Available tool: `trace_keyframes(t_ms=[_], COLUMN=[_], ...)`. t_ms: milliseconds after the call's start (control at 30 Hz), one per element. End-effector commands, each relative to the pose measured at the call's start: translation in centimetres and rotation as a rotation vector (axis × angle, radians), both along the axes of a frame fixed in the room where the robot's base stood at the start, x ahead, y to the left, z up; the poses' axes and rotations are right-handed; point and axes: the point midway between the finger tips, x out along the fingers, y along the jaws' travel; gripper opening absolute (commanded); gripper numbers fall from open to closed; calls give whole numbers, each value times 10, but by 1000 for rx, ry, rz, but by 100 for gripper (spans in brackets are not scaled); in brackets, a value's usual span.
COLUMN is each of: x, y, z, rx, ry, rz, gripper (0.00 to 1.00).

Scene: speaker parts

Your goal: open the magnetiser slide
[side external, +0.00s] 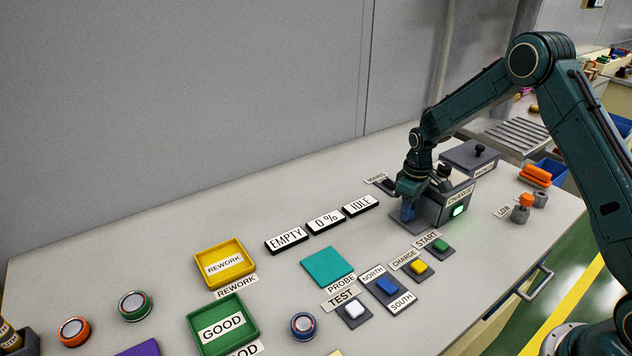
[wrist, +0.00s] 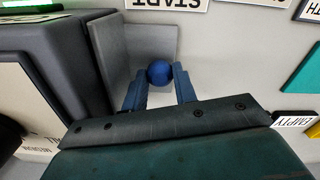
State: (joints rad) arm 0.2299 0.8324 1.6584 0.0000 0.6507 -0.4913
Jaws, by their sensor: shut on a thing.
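The magnetiser (side external: 432,210) is a dark grey box with a lit green lamp and a CHARGE label, towards the right of the bench. In the wrist view its dark housing (wrist: 75,60) fills the upper left. A grey slide plate (wrist: 112,60) stands beside the housing, with a blue ball knob (wrist: 160,72) near its end. My gripper (wrist: 160,85) has its two blue fingers on either side of the knob and is shut on it.
Several buttons, including the green START button (side external: 440,244) and blue NORTH/SOUTH switch (side external: 387,286), stand in front. Display plates (side external: 326,221) reading EMPTY, 0 % and IDLE lie left.

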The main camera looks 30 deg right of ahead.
Motion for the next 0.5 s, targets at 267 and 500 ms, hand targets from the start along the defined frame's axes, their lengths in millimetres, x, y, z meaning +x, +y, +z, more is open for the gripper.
trace_keyframes(t_ms=[267,500], x=[1,1], y=[29,78], z=[0,1], rx=[1,1], ry=[1,-1], rz=[6,7], gripper=[0,0])
